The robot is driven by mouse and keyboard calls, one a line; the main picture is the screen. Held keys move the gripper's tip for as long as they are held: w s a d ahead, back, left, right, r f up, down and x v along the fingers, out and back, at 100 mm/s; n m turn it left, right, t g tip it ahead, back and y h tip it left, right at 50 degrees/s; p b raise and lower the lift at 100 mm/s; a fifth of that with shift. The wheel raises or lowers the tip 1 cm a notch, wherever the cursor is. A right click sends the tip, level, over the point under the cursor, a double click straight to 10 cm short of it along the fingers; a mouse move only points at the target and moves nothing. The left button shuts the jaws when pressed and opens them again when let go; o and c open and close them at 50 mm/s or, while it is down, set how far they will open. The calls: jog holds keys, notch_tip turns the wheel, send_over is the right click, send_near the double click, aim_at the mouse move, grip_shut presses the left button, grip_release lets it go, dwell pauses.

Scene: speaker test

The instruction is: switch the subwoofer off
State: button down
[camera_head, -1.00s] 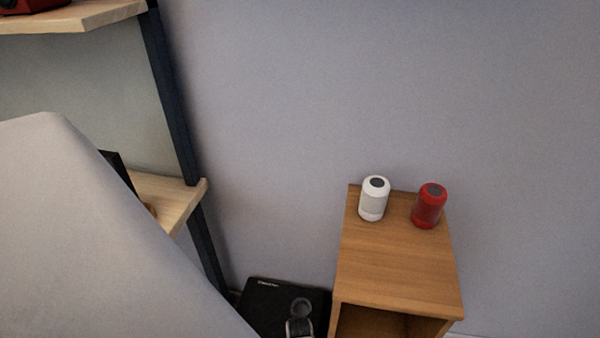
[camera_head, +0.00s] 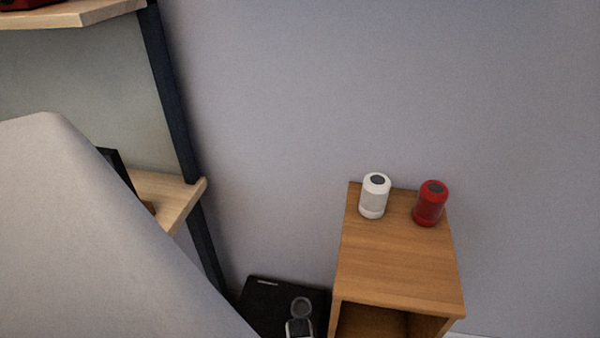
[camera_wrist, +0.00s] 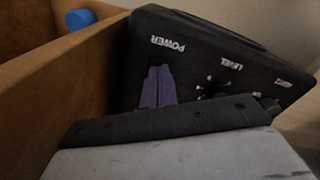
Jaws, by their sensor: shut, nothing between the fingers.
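The subwoofer is a black box (camera_head: 268,295) on the floor between the shelf and the wooden cabinet, partly hidden by a grey part of my arm. In the wrist view its dark panel (camera_wrist: 205,55) fills the middle, with white labels POWER and LEVEL and a third label at the right, too small to read. My gripper (camera_wrist: 157,72) is shut and empty, its two purplish fingers together just below the POWER label. They cover the panel there, so I cannot see the power switch or tell whether the fingertips touch. A knob (camera_wrist: 213,88) shows partly below LEVEL.
The wooden cabinet (camera_head: 400,265) stands close at the right, bearing a white speaker (camera_head: 374,196) and a red speaker (camera_head: 430,204). Its wooden wall (camera_wrist: 85,75) runs close left of my fingers. A blue object (camera_wrist: 81,19) shows beyond it. A shelf (camera_head: 172,200) stands at the left.

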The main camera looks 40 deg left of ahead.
notch_tip(320, 180, up, 7)
jog(key=p, duration=0.6)
jog(key=shift+p, duration=0.4)
jog(key=shift+f, duration=0.1)
